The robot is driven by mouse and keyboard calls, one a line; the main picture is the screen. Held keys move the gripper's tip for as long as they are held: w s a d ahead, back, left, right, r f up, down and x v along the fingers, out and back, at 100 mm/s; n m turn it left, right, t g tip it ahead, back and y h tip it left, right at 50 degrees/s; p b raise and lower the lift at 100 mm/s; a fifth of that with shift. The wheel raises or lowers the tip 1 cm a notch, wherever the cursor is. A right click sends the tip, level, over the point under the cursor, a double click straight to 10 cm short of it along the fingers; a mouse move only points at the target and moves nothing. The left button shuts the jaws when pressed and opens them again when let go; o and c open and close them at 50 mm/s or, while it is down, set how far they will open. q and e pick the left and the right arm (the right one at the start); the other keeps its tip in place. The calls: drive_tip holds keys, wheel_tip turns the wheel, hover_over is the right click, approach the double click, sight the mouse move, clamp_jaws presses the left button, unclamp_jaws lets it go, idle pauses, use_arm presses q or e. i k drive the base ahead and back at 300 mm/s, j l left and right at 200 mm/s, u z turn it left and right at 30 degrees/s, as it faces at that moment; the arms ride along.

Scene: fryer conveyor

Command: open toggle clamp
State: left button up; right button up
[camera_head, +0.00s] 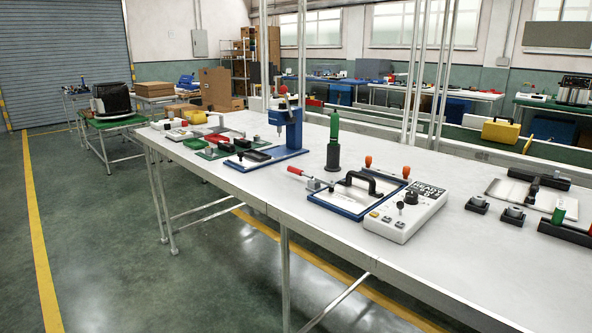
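What looks like a toggle clamp (313,184) with a red handle (297,171) sits at the left edge of a blue-framed plate (331,203) on the long white table. Its handle slants out to the left, low over the table. Two upright orange-red knobs, the left one (368,162) and the right one (406,172), stand at the far side of the same plate; they may also be clamp handles. A black arched handle (357,182) stands on the plate. Whether any clamp is closed is too small to tell. Neither of my grippers is in view.
A white control box (405,215) adjoins the plate on the right. A green-handled tool (333,142) stands behind it. A blue press (287,128) and small trays are farther left. Black fixtures (541,178) lie at right. The table's front right is clear.

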sight(294, 170)
drive_tip(key=i+j+z, duration=0.35)
drive_tip(key=i+j, duration=0.25)
drive_tip(key=i+j+z, duration=0.2)
drive_tip(key=j, duration=0.25)
drive_tip(key=i+j+z, duration=0.15)
drive_tip(key=i+j, duration=0.2)
drive_tip(key=i+j+z, duration=0.2)
drive_tip(key=j, duration=0.35)
